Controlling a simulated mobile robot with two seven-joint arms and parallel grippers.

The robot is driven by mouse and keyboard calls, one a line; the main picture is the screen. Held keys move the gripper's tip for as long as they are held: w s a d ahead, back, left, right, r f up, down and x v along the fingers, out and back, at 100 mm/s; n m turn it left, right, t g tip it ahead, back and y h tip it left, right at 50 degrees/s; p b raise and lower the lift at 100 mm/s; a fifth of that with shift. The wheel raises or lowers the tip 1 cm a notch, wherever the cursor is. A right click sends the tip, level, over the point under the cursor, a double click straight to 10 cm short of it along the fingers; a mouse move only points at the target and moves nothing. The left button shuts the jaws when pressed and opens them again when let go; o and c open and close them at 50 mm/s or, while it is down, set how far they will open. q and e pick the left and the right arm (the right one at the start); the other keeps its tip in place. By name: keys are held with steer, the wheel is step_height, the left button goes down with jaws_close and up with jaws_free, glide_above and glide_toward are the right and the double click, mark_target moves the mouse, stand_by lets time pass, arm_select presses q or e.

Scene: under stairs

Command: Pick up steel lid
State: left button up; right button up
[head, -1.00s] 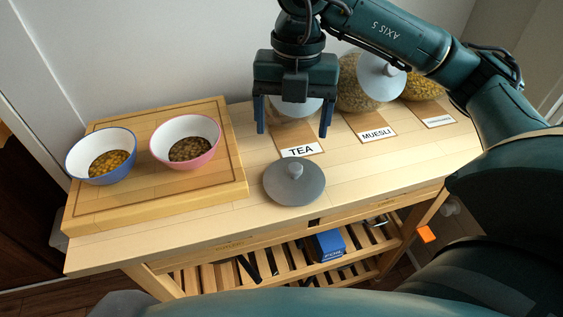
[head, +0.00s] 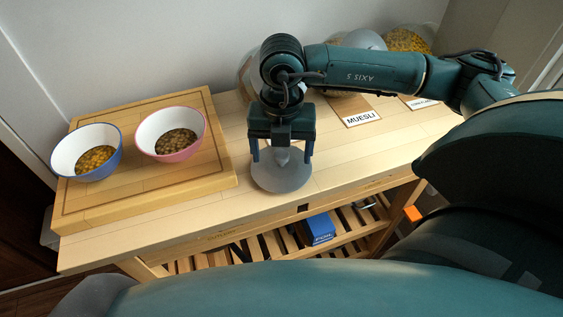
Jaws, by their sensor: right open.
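The steel lid (head: 281,178) is a round grey disc with a knob on top, lying flat on the wooden table near its front edge. My right gripper (head: 282,157) is directly over the lid, pointing down. Its two dark blue fingers are open, one on each side of the lid's knob. The gripper body hides the back part of the lid. I cannot tell whether the fingers touch the lid. My left gripper is not in view.
A wooden board (head: 150,200) on the left holds a blue-rimmed bowl (head: 87,152) and a pink-rimmed bowl (head: 171,134). Glass jars stand at the back, partly hidden by my arm, including one with yellow pasta (head: 404,40). A MUESLI card (head: 359,117) lies to the right.

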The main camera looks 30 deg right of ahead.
steer(key=shift+f, duration=0.5)
steer(key=c, duration=1.6)
